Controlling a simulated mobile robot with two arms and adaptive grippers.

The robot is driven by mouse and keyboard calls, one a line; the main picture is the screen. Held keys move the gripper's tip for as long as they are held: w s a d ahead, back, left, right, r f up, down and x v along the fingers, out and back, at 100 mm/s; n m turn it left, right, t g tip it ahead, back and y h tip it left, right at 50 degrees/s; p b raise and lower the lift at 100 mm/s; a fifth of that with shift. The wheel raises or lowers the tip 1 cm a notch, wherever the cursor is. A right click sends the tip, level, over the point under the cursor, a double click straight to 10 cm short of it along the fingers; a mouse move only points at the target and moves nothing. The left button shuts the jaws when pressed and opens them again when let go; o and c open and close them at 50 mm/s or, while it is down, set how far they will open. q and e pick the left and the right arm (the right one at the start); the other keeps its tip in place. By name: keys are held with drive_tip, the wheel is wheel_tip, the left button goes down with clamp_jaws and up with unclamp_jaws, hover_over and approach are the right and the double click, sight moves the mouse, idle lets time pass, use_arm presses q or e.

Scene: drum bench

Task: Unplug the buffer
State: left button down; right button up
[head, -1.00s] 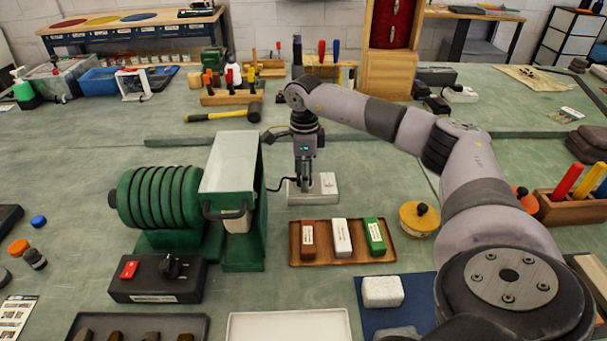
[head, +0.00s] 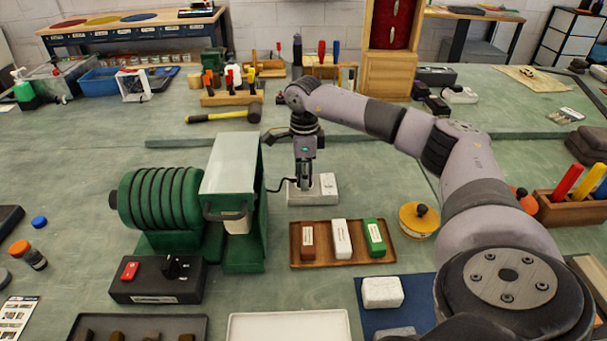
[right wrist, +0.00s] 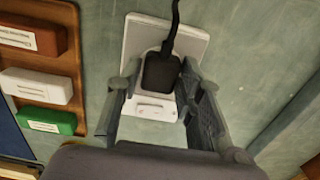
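The buffer (head: 235,178) is a green machine with a ribbed drum (head: 160,198) on its left, standing left of centre in the head view. A black cord runs from its right side to a pale socket block (head: 325,186) on the bench. In the right wrist view, a black plug (right wrist: 162,73) sits in the socket block (right wrist: 155,108), its cord leading up. My right gripper (head: 304,182) points down over the block. Its fingers (right wrist: 161,80) stand on either side of the plug, apparently with small gaps. My left gripper is not in view.
A wooden tray (head: 343,257) with red, white and green bars lies just in front of the block. A yellow round tin (head: 419,220) stands to the right. A black switch box (head: 157,282) sits in front of the buffer. A hammer (head: 225,115) lies behind.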

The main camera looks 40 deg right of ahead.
clamp_jaws()
drive_tip(key=shift+r, duration=0.15)
idle(0.4)
drive_tip(key=shift+r+p, duration=2.55)
drive_tip(key=shift+r, duration=0.35)
drive_tip(key=o, duration=0.5)
unclamp_jaws()
drive_tip(key=shift+o, duration=0.2)
wheel_tip(320, 180, up, 12)
